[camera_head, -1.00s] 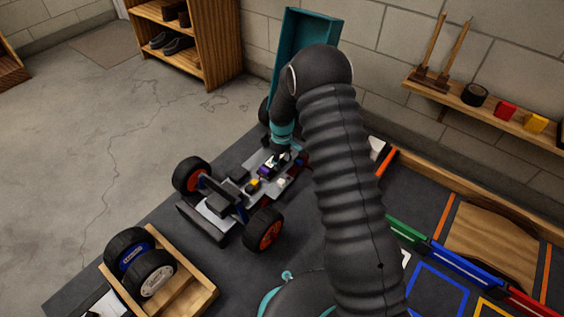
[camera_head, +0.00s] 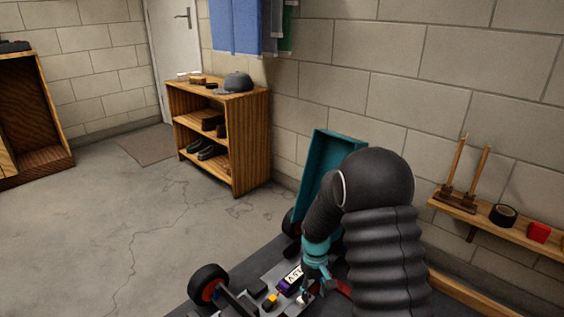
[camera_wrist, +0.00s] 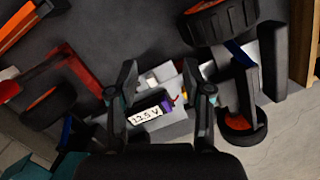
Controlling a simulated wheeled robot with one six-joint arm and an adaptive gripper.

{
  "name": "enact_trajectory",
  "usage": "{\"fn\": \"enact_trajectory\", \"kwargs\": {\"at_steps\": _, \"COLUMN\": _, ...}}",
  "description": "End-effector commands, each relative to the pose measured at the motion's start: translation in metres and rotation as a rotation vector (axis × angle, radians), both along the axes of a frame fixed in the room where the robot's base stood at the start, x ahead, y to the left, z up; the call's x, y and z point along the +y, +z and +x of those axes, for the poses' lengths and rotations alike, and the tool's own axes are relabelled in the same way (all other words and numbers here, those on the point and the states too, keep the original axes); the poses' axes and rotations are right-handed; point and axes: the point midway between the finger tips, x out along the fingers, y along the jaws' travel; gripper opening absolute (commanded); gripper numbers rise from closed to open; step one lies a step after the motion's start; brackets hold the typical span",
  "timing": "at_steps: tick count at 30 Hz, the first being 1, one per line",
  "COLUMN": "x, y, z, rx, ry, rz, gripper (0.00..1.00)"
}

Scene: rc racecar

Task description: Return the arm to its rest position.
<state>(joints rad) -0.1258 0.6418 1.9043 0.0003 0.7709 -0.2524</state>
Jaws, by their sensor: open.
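My arm (camera_head: 380,240) fills the lower right of the head view, bent over the racecar. My gripper (camera_wrist: 160,80) is open, its two fingers spread above the car chassis (camera_wrist: 180,125). Between the fingers in the wrist view is a battery (camera_wrist: 146,114) with a "12.5 V" label, lying in the chassis; no finger visibly grips it. In the head view the gripper (camera_head: 318,282) is just right of the purple battery (camera_head: 291,279). A car wheel (camera_head: 208,285) shows at the left of the car. The lower part of the car is cut off.
A teal panel-like tray (camera_head: 325,170) stands upright behind my arm near the wall. A wooden wall shelf (camera_head: 470,209) with a black roll and red block is at the right. A wooden shelf unit (camera_head: 235,145) stands farther back. The floor at left is clear.

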Motion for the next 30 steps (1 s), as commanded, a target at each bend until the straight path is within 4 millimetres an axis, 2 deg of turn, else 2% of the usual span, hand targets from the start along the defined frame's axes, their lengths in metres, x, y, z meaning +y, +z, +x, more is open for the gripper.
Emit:
{"fn": "enact_trajectory", "kwargs": {"at_steps": 1, "x": -0.003, "y": 0.022, "z": -0.007, "rx": -0.012, "ry": -0.024, "rz": -0.002, "gripper": 0.5}}
{"fn": "enact_trajectory", "kwargs": {"at_steps": 3, "x": -0.006, "y": 0.048, "z": -0.02, "rx": -0.023, "ry": -0.058, "rz": -0.006, "gripper": 0.5}}
{"fn": "enact_trajectory", "kwargs": {"at_steps": 12, "x": -0.022, "y": 0.145, "z": -0.075, "rx": -0.095, "ry": -0.182, "rz": -0.01, "gripper": 0.5}}
{"fn": "enact_trajectory", "kwargs": {"at_steps": 21, "x": -0.035, "y": 0.223, "z": -0.133, "rx": -0.197, "ry": -0.274, "rz": 0.002, "gripper": 0.5}}
{"fn": "enact_trajectory", "kwargs": {"at_steps": 30, "x": -0.047, "y": 0.284, "z": -0.19, "rx": -0.329, "ry": -0.33, "rz": 0.026, "gripper": 0.5}}
